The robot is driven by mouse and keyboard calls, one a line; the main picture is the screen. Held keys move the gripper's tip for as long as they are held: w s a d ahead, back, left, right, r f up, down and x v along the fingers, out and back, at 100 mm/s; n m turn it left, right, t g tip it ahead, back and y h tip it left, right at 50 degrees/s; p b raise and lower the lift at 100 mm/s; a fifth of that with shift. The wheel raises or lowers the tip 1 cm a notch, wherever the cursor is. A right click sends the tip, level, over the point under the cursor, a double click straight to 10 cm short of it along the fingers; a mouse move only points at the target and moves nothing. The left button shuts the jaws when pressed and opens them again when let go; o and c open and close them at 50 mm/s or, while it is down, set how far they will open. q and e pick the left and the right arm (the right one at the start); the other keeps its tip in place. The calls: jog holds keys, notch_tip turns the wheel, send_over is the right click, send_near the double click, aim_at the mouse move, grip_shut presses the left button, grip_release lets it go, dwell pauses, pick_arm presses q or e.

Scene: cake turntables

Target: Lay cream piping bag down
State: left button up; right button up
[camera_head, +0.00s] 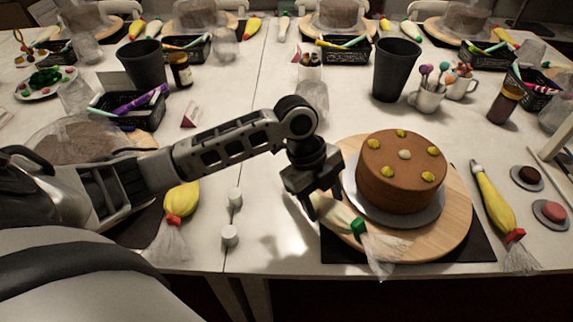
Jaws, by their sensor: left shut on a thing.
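My left gripper (316,199) points down at the left edge of the round wooden turntable (452,222) and is shut on a cream piping bag (338,214). The bag has a pale body, a green tie and a clear plastic tail that hangs toward the table's front edge. The bag lies across or just above the turntable's left front rim; I cannot tell if it touches. Its upper part is hidden by the gripper. A brown cake (398,172) with yellow and pale dots stands on a grey plate on the turntable. My right gripper is not in view.
A yellow piping bag (494,199) lies right of the turntable, beside two small dishes (550,213). Another yellow bag (181,202) lies left, near two white cylinders (230,235). Black cups (396,70) and baskets stand behind. White table is clear left of the black mat (335,247).

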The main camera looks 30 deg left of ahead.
pick_arm(q)
jog(key=a+m+y+p, duration=0.2)
jog(key=a+m+y, duration=0.2)
jog(key=a+m, duration=0.45)
jog(key=shift+y, duration=0.3)
jog(key=f+b, duration=0.3)
jog(key=w+a+f+b, duration=0.1)
jog(key=b, duration=0.1)
jog(key=shift+f, duration=0.25)
jog(key=shift+f+b, duration=0.6)
jog(key=shift+b, duration=0.45)
jog(key=shift+f+b, duration=0.25)
jog(key=shift+b, duration=0.05)
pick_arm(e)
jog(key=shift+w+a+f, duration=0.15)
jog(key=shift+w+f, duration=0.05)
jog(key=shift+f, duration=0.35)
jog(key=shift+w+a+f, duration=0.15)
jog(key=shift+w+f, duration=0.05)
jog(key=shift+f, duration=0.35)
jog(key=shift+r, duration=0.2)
pick_arm(q)
jog(key=shift+f, duration=0.3)
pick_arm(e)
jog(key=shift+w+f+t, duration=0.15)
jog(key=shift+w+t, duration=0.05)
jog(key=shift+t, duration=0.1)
pick_arm(q)
jog(key=o, duration=0.7)
jog(key=shift+s, duration=0.1)
